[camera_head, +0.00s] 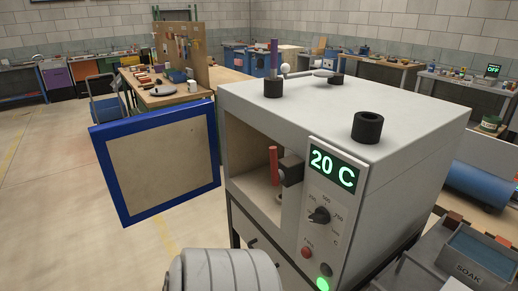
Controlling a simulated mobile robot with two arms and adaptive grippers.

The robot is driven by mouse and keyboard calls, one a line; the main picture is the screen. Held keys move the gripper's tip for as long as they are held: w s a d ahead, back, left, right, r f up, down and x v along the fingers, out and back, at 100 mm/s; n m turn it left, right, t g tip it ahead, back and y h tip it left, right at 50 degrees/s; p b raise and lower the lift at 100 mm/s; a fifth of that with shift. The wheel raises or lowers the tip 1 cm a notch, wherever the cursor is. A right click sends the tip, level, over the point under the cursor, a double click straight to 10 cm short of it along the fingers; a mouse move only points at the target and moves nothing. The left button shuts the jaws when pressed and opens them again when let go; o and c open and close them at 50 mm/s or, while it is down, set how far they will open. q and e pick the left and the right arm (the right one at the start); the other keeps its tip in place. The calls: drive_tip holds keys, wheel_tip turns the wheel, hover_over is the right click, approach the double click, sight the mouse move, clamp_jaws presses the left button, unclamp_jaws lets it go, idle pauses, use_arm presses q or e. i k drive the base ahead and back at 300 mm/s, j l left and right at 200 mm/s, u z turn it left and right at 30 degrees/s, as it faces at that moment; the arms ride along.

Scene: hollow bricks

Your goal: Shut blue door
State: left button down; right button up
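The blue door (158,160) is a square panel with a blue frame and a beige inner face. It stands open to the left of a white oven (425,135), swung out from the opening on the oven's front left. A ribbed pale part of my own arm shows at the bottom centre, below and right of the door.
The oven panel (330,210) has a "20 C" display, a dial and buttons. Black cylinders (368,127) stand on the oven's top. A grey "SOAK" bin (480,255) is at the lower right. A cluttered workbench (165,98) is behind the door. Floor at the left is clear.

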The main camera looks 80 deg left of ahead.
sight(152, 163)
drive_tip(key=k+j, duration=0.25)
drive_tip(key=j, duration=0.15)
drive_tip(key=k+j, duration=0.25)
drive_tip(key=j, duration=0.15)
drive_tip(key=k+j, duration=0.55)
drive_tip(key=j, duration=0.2)
drive_tip(key=k+j, duration=0.15)
drive_tip(key=j, duration=0.3)
drive_tip(key=k+j, duration=0.1)
drive_tip(key=j, duration=0.4)
drive_tip(key=k+j+u, duration=0.1)
drive_tip(key=j, duration=0.35)
drive_tip(key=k+j, duration=0.15)
drive_tip(key=j, duration=0.3)
drive_tip(key=k+j, duration=0.1)
drive_tip(key=j, duration=0.4)
drive_tip(key=k+u, duration=0.05)
